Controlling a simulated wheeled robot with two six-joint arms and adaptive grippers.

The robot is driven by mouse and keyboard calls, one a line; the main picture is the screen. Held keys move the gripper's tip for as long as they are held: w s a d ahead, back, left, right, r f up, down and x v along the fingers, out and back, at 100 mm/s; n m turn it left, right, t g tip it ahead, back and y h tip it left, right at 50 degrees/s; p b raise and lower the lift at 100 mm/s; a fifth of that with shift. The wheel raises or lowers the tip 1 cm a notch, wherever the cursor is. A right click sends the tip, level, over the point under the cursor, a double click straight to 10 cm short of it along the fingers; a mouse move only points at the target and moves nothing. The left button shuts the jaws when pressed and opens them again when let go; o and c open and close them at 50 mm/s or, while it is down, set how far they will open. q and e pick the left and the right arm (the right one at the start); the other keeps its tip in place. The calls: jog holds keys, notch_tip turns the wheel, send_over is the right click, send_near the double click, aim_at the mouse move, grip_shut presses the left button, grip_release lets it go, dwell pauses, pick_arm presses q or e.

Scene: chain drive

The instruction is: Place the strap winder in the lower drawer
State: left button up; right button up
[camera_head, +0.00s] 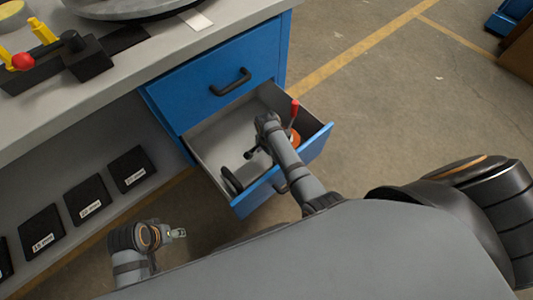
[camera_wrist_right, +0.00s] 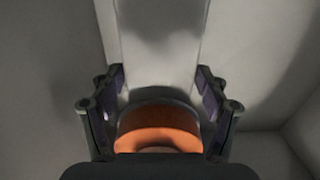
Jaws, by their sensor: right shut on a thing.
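The lower drawer (camera_head: 213,138) is pulled out under the closed upper drawer. My right arm reaches down into it. An orange part of the strap winder (camera_head: 295,137), with a red-tipped upright handle (camera_head: 295,108), shows beside my forearm, inside the drawer outline. In the right wrist view the orange part (camera_wrist_right: 158,130) is between the fingers of my right gripper (camera_wrist_right: 160,105), which is shut on it. The forearm hides much of the winder and the gripper in the head view. I cannot tell if the winder touches the drawer floor. My left gripper (camera_head: 177,233) is away at lower left, its opening unclear.
The blue upper drawer (camera_head: 225,85) has a black handle. Dark curved parts (camera_head: 232,180) show near the open drawer's left front corner. Black labelled boxes (camera_head: 88,199) stand on the shelf. A yellow and red tool (camera_head: 35,45) is on the bench top. Floor beyond the drawer is clear.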

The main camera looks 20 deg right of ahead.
aim_at(267, 158)
notch_tip(267, 158, down, 3)
jog(key=shift+w+r+b, duration=0.1)
jog(key=shift+r+b, duration=0.1)
jog(key=shift+b, duration=0.65)
jog(key=shift+f, duration=0.45)
pick_arm(q)
jog(key=shift+w+d+f+t, duration=0.15)
jog(key=shift+d+f+t, duration=0.1)
jog(key=shift+f, duration=0.35)
jog(key=shift+w+d+f+t, duration=0.15)
jog(key=shift+d+f+t, duration=0.1)
jog(key=shift+f, duration=0.35)
pick_arm(e)
jog(key=o, duration=1.8)
jog(key=shift+f, duration=0.1)
pick_arm(q)
notch_tip(267, 158, up, 4)
jog(key=a+g+p, duration=0.2)
jog(key=p, duration=0.2)
pick_arm(e)
notch_tip(267, 158, up, 7)
jog(key=shift+r, duration=0.2)
pick_arm(q)
notch_tip(267, 158, down, 9)
jog(key=a+p, duration=0.1)
jog(key=shift+s+t+y, duration=0.15)
jog(key=shift+t+y, duration=0.15)
pick_arm(e)
notch_tip(267, 158, up, 5)
jog(key=shift+f, duration=0.1)
